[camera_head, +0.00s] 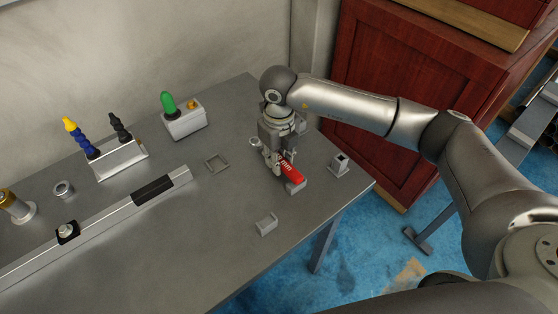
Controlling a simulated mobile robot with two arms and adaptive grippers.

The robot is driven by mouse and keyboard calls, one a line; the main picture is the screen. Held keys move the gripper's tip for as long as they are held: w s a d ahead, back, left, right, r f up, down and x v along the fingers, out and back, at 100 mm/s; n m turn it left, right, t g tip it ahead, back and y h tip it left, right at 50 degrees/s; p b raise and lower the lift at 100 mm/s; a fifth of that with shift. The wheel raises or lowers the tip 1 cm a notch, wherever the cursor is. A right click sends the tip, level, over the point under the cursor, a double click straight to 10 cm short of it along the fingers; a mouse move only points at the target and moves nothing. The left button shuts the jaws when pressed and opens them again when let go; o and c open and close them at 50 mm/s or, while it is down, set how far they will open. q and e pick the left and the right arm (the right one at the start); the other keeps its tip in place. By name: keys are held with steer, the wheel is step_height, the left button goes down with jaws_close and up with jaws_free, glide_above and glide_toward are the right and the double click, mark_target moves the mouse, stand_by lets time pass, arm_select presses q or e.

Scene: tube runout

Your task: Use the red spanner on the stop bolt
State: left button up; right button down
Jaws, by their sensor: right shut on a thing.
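My right gripper (278,162) points down at the right part of the grey table and is shut on the red spanner. The red spanner (291,170) has a red handle with partly readable lettering ending in "mm". A small metal ring-like end (255,143) shows left of the gripper; the fingers hide how it joins the handle. I cannot tell whether the spanner is clear of the grey block under its near end. A dark block with a round metal bolt-like head (67,230) sits on the long rail at the left; it may be the stop bolt. My left gripper is not in view.
The long rail (110,217) carries a black block (153,190). Small grey holders (266,225) (339,164) stand near the right edge. A square frame (216,161), a green-topped box (184,122) and a nozzle block (118,158) stand behind the rail. The front middle is clear.

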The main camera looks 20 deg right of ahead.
steer(key=s+a+r+b, duration=0.3)
steer(key=s+r, duration=0.9)
steer(key=s, duration=0.1)
steer(key=shift+s+a+b, duration=0.25)
steer(key=shift+a+b, duration=0.15)
steer(key=c, duration=1.8)
jaws_free()
steer(key=shift+c, duration=0.2)
jaws_close()
steer(key=shift+f, duration=0.1)
